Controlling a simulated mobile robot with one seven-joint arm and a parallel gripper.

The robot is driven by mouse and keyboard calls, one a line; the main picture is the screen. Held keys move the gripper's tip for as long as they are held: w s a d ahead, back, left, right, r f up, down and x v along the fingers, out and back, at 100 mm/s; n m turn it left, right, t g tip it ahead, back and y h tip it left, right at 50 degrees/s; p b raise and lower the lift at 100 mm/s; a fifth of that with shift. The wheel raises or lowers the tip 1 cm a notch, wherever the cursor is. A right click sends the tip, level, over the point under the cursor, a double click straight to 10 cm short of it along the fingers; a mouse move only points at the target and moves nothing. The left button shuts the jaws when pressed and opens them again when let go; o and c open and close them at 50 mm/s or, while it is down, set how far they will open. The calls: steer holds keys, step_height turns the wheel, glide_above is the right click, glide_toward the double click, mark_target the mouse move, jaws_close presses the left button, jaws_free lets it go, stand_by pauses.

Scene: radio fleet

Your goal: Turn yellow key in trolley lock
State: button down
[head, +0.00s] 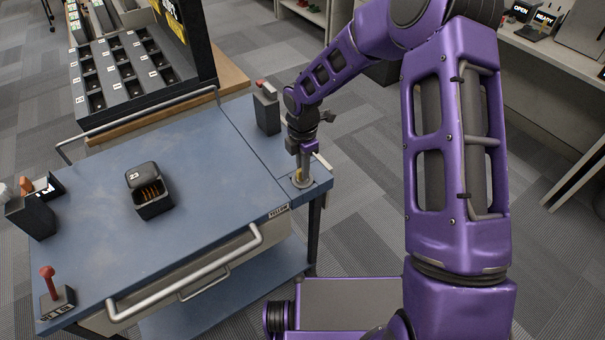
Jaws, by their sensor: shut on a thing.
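The trolley (210,240) has a blue top and stands to the left of my arm. My gripper (300,170) points down over the near right corner of the trolley top. It is shut on the yellow key (298,177), of which only a small part shows. The key is at the round grey lock (303,183) on that corner. How deep the key sits in the lock and how far it is turned, I cannot tell. A small label (279,210) is on the trolley's front edge near the lock.
An open black box marked 23 (153,204) stands mid-top. A red lever (53,290) is at the front left corner. A numbered rack (125,80) stands behind; a shelf (560,60) is at right.

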steer(key=shift+n, duration=1.7)
steer(key=c, duration=0.8)
jaws_free()
